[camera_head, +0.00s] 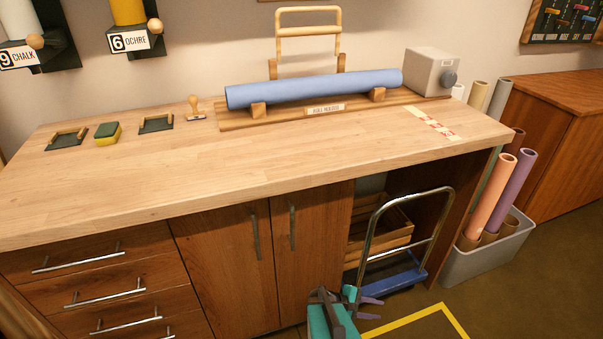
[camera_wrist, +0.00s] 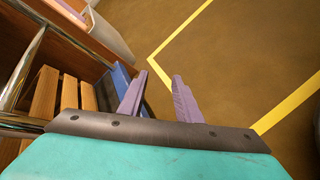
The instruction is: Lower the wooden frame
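The wooden frame (camera_head: 308,31) stands raised in the head view, behind the blue roll (camera_head: 315,88) and close to the wall. Its two side bars run down to wooden posts at the back of the roll holder (camera_head: 235,121). The blue roll lies across the holder's wooden cradles. My gripper (camera_head: 373,308) is low in front of the counter, far below the frame and apart from it. In the wrist view my gripper (camera_wrist: 160,75) has its two purple fingers apart with nothing between them. The wrist view does not show the frame.
A grey box with a knob (camera_head: 430,73) stands at the holder's right end. A stamp (camera_head: 195,109) and a sponge (camera_head: 107,133) are to its left. The front counter top (camera_head: 210,170) is clear. A blue trolley (camera_head: 395,277) and a bin of rolls (camera_head: 490,258) are below.

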